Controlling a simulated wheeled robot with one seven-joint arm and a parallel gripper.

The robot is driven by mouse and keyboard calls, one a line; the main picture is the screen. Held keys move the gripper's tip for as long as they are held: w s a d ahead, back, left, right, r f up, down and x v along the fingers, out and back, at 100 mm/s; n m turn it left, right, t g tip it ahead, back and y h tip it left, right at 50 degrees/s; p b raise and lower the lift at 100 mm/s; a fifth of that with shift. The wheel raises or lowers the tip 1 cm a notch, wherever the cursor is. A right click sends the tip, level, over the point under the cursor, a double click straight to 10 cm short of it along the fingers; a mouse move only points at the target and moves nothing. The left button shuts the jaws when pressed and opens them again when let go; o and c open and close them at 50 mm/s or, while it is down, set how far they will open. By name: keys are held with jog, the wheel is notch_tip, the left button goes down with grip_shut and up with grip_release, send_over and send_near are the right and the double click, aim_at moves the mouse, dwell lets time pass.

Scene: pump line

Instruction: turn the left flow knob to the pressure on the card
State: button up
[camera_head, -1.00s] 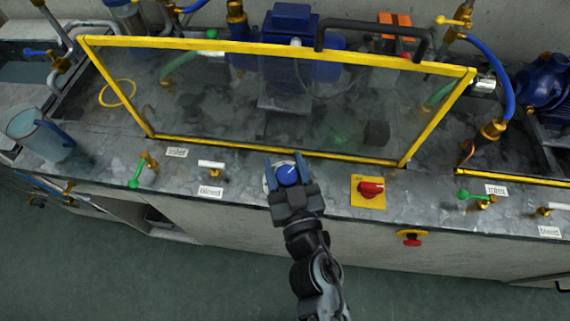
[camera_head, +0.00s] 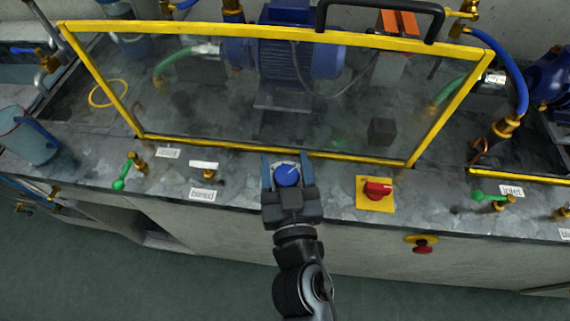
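The blue flow knob (camera_head: 287,176) with a pale pointer line sits on a light round dial on the bench top, just in front of the yellow-framed guard. The pointer slants up and to the right. My gripper (camera_head: 287,168) is over the knob, with one finger on each side of it. The fingers look spread, with the knob between them; whether they touch it I cannot tell. I cannot make out a pressure card or a gauge in this view.
A clear guard in a yellow frame (camera_head: 270,150) stands right behind the knob. A red switch (camera_head: 377,189) on a yellow plate is to the right, with a red stop button (camera_head: 422,246) below. A white-handled valve (camera_head: 205,167) and a green-handled valve (camera_head: 124,178) are to the left.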

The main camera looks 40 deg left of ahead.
jog(key=shift+o, duration=0.9)
jog(key=shift+f, duration=0.1)
jog(key=shift+s+d, duration=0.15)
jog(key=b+v, duration=0.1)
jog(key=v, duration=0.6)
jog(key=shift+s+d, duration=0.1)
jog(key=shift+d, duration=0.05)
